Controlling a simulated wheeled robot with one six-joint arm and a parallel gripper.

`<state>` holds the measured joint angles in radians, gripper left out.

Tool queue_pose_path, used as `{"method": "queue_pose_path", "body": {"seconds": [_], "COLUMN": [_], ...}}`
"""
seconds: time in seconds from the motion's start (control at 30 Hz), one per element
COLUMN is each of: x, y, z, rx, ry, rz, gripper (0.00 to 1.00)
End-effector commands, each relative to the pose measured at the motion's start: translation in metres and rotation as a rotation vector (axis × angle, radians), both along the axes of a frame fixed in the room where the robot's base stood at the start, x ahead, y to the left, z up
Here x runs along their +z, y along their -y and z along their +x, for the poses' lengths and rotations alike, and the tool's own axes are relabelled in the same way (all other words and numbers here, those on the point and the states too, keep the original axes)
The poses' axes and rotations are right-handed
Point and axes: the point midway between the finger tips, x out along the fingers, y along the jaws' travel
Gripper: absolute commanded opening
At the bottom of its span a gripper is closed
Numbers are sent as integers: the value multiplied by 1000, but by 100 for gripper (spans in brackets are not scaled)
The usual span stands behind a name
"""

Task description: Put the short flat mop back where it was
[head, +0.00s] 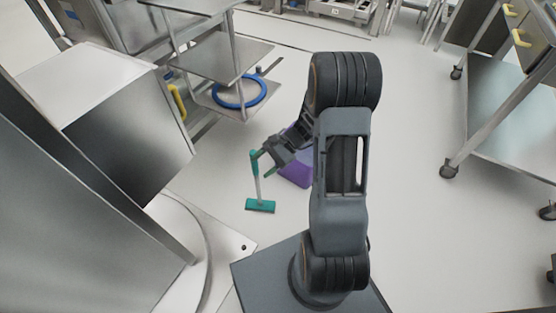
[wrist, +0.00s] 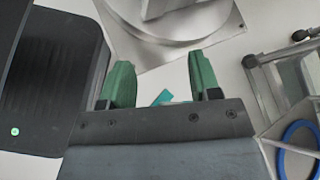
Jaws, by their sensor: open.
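The short flat mop has a teal head (head: 260,206) on the floor and a pale handle with a teal top, rising roughly upright in the head view. My gripper (head: 262,162) is open beside the upper handle, its green fingertips close to it; I cannot tell if they touch. In the wrist view my gripper (wrist: 160,70) has its two green fingers spread apart. A small teal piece of the mop (wrist: 163,97) shows low between them, and the rest is hidden behind my gripper. A purple bin (head: 297,174) stands behind my arm, partly hidden.
A steel shelf unit (head: 222,58) with a blue ring (head: 240,91) on its lower shelf stands at the back left. A steel cabinet (head: 130,120) is at the left. A wheeled cart (head: 500,110) stands at the right. The floor between my arm and the cart is clear.

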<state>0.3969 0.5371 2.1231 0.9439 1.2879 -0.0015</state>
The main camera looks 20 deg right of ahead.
Motion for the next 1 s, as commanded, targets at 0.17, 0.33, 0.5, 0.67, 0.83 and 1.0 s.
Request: {"method": "queue_pose_path", "body": {"seconds": [0.17, 0.33, 0.5, 0.67, 0.83, 1.0], "x": [53, 87, 113, 127, 132, 133], "y": [-14, -9, -1, 5, 5, 6], "z": [-43, -73, -89, -95, -97, -97], "rx": [347, 597, 756, 836, 864, 867], "ry": [226, 451, 641, 751, 796, 798], "rz": [-347, -641, -858, -977, -1026, -1030], "gripper": [57, 57, 57, 57, 57, 57]}}
